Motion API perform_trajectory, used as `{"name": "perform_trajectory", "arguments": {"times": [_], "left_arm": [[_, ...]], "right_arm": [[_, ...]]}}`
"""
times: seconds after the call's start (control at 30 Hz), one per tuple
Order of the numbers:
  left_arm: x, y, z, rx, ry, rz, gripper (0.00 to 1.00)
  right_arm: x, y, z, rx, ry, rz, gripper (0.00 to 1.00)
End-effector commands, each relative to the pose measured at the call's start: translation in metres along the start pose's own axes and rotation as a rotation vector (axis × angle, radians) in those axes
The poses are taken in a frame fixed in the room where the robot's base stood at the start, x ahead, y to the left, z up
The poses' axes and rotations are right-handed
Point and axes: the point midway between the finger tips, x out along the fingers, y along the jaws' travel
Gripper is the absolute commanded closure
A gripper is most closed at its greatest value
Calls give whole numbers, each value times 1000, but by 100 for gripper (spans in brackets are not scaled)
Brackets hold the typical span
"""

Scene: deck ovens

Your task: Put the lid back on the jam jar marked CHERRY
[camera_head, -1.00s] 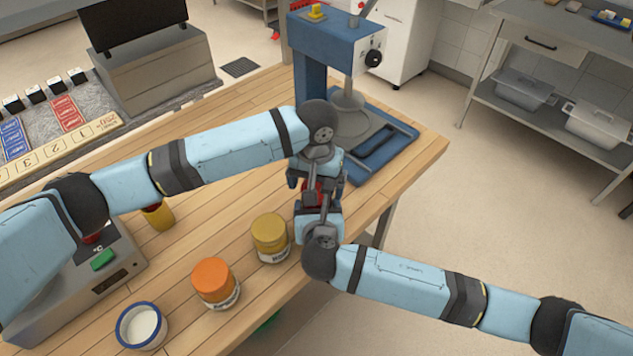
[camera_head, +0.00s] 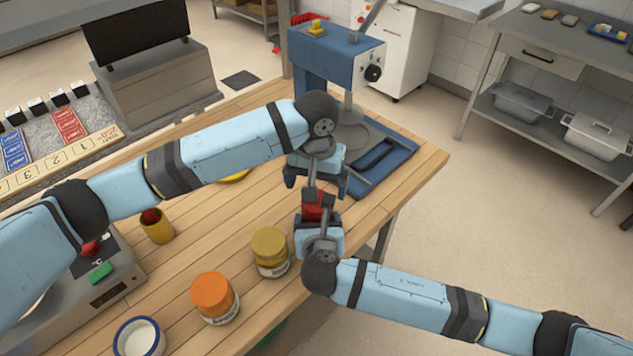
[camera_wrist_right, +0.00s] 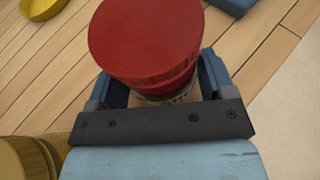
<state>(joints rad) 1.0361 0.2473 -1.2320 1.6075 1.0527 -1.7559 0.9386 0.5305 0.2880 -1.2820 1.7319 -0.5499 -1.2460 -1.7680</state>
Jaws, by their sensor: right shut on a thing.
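A jar with a red lid (camera_wrist_right: 145,38) is held upright between the fingers of my right gripper (camera_head: 315,215). In the right wrist view the lid covers the jar's top, and only a narrow strip of the jar body (camera_wrist_right: 168,97) shows below. I cannot tell whether the lid is fully seated. No label can be read on this jar. It also shows in the head view as a small red patch (camera_head: 313,207). My left gripper (camera_head: 316,184) is just beyond and above the jar, its fingers spread apart, with nothing seen held.
A jar with a mustard lid (camera_head: 270,246), a jar with an orange lid (camera_head: 211,292) and a blue-rimmed white bowl (camera_head: 139,338) stand nearer. A yellow cup (camera_head: 157,226) stands left. A blue press (camera_head: 335,62) stands behind. The table's right edge is close.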

Motion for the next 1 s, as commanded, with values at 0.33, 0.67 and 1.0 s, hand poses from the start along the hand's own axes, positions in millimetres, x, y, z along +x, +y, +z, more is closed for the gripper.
{"name": "perform_trajectory", "arguments": {"times": [0.33, 0.67, 1.0], "left_arm": [[-42, 1, 0, 1, 3, 1, 0], [-106, 0, 0, 1, 2, 1, 0], [-121, 0, 0, 0, 0, 0, 0]], "right_arm": [[0, 0, 0, 0, 0, -1, 91], [0, 0, 0, -1, 0, -1, 91], [0, 0, 0, 0, 0, -1, 91]]}}
